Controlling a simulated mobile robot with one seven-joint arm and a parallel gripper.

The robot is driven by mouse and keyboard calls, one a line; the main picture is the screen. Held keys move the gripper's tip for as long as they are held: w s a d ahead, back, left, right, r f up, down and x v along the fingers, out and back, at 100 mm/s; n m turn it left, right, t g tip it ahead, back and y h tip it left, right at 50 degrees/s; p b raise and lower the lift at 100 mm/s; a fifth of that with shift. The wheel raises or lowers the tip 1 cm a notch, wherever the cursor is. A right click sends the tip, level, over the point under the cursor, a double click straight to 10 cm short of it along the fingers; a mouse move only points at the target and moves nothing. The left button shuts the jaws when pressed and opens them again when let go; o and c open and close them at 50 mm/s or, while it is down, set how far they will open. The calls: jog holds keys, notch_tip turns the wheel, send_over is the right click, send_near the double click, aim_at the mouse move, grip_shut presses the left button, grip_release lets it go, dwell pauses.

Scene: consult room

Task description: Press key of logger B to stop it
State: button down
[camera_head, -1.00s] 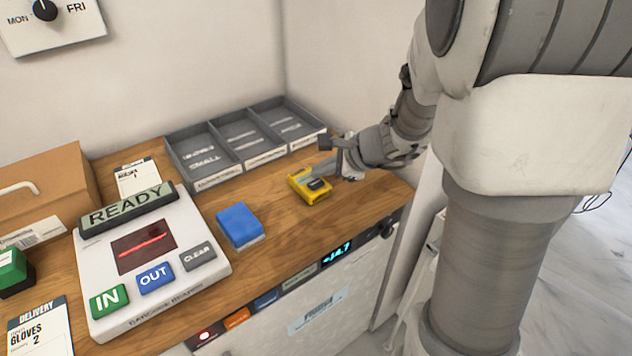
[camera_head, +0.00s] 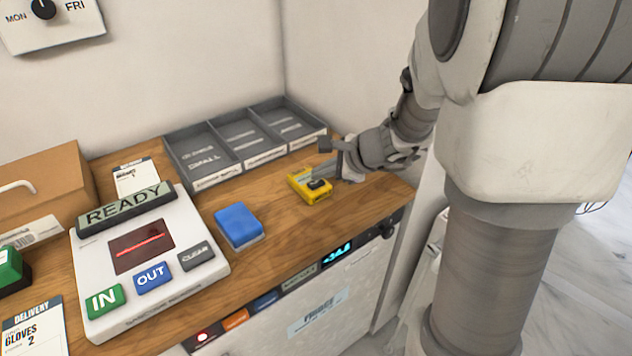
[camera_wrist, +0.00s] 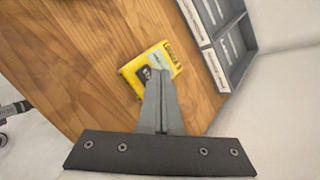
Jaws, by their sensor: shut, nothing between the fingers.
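A small yellow device (camera_head: 300,193) with a dark key or screen on its top lies on the wooden counter, right of the blue block. It looks like a logger, but I cannot read a letter on it. My gripper (camera_head: 318,172) is shut and empty, its fingertips over or at the device's far right part. In the wrist view the shut fingers (camera_wrist: 160,80) reach the yellow device (camera_wrist: 132,73) and cover part of it. A dark patch with light marks and a pale label show beside the fingertips. I cannot tell whether the fingertips touch it.
A grey divided tray (camera_head: 205,172) stands against the wall behind. A blue block (camera_head: 238,224) and a white scanner console (camera_head: 120,290) marked READY are to the left. A brown box (camera_head: 45,180) stands at far left. The wooden counter (camera_head: 290,240) is bare at its front edge.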

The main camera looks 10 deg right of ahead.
jog(key=shift+f+b, duration=0.5)
jog(key=shift+b, duration=0.05)
dwell(0.4)
jog(key=shift+r+p, duration=0.75)
jog(key=shift+r, duration=0.15)
jog(key=shift+r, duration=0.1)
notch_tip(320, 180, up, 5)
jog(key=p, duration=0.4)
dwell(0.7)
